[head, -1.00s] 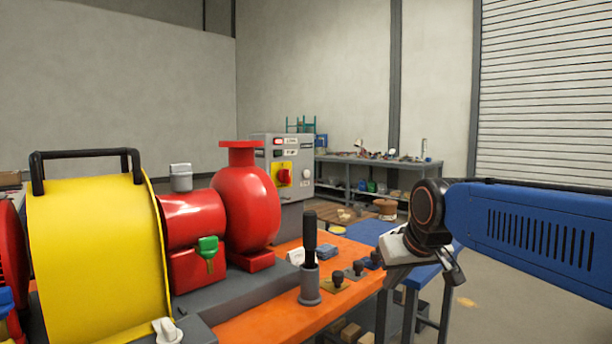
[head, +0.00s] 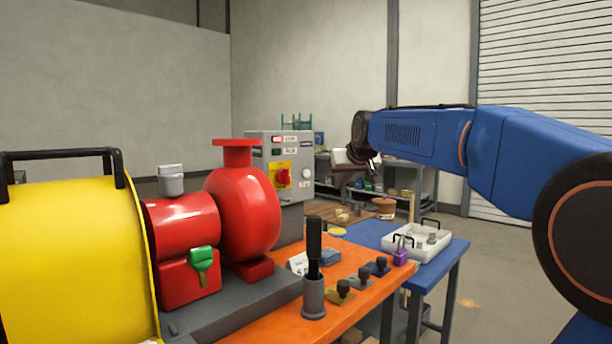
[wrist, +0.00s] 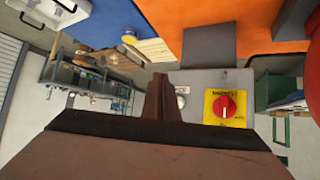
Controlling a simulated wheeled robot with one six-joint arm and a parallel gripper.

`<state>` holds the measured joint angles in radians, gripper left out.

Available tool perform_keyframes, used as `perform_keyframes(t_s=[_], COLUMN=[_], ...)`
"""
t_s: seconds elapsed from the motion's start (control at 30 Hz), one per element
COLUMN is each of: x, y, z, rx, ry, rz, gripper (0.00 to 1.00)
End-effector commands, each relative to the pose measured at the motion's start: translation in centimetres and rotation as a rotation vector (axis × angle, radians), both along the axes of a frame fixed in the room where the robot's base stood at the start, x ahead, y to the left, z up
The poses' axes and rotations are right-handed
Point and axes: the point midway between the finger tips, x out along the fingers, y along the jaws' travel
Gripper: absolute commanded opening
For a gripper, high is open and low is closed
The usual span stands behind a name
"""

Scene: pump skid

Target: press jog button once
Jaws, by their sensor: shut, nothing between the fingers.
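The grey control box (head: 278,160) stands behind the red pump in the head view. Its front carries a round pale button (head: 306,173), right of a red rotary switch on a yellow plate (head: 284,176). The red switch (wrist: 226,105) is further right. My gripper's fingers are together and empty, pointing toward the panel side. They appear apart from the button; the exact gap cannot be told.
A red pump (head: 242,205) and yellow guard (head: 70,255) stand left on an orange bench (head: 262,322). A blue table (head: 440,252) holds a white tray (head: 418,247). A shelf bench (head: 400,180) stands behind. Air before the panel looks clear.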

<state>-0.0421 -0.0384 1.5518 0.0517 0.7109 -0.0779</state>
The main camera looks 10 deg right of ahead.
Motion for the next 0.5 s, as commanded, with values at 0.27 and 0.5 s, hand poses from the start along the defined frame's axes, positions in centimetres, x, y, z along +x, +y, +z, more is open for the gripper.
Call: perform_keyframes(t_s=[0.27,0.5], x=[2.8,2.9], y=[0.3,0.3], z=[1.2,1.2], rx=[0.001,0.001], ry=[-0.030,-0.031], rz=[0.004,0.004], gripper=[0.00,0.00])
